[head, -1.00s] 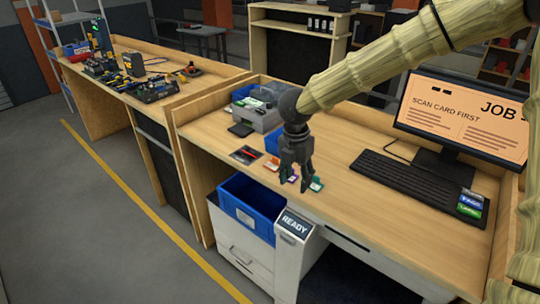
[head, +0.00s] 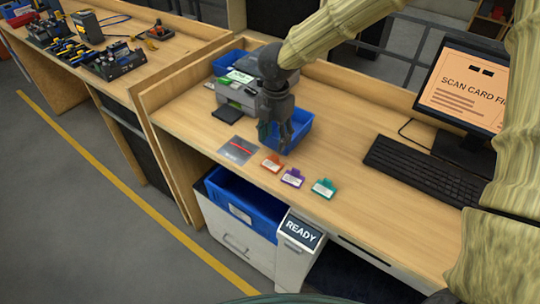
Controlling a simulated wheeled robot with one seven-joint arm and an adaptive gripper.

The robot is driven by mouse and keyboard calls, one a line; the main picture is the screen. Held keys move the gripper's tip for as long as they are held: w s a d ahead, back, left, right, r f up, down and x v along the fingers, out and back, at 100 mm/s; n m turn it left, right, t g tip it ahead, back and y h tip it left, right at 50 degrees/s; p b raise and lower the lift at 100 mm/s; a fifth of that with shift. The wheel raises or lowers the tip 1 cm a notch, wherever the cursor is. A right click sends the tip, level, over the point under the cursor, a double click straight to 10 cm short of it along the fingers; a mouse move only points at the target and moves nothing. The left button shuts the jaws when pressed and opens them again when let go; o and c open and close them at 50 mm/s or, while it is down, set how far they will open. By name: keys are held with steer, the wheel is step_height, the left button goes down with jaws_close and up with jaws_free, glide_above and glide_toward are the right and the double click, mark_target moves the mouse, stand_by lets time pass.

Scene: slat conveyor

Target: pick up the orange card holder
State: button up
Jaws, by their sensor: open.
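The orange card holder (head: 272,163) lies flat on the wooden desk in the head view, with a white label on it. It is the leftmost of a row of three, beside a purple card holder (head: 292,178) and a teal card holder (head: 324,188). My gripper (head: 275,148) is open and empty, pointing down above and just behind the orange card holder in the picture. It appears apart from the holder; the exact height gap cannot be told.
A blue bin (head: 299,127) stands behind my gripper, near a grey device (head: 240,94). A keyboard (head: 424,171) and monitor (head: 463,88) are right. A READY reader (head: 301,232) is in front.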

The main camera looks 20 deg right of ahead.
mark_target(275, 155)
steer(key=shift+s+f, duration=0.25)
steer(key=shift+s, duration=0.75)
steer(key=shift+s+r, duration=0.15)
steer(key=shift+s, duration=0.15)
steer(key=w+f, duration=0.1)
steer(key=f+p, duration=0.1)
steer(key=f, duration=0.1)
steer(key=w+f+p, duration=0.1)
steer(key=f, duration=0.1)
steer(key=shift+w+a, duration=0.1)
steer(key=shift+w, duration=0.25)
steer(key=shift+s+f+p, duration=0.15)
steer(key=shift+f+p, duration=0.15)
steer(key=shift+f, duration=0.1)
steer(key=shift+s+f, duration=0.15)
steer(key=shift+s, duration=0.55)
steer(key=shift+w+f, duration=0.35)
steer(key=shift+w, duration=0.15)
steer(key=c, duration=0.3)
steer(key=shift+s+r, duration=0.2)
steer(key=shift+s, duration=0.05)
steer(key=c, duration=0.7)
steer(key=shift+w, duration=0.1)
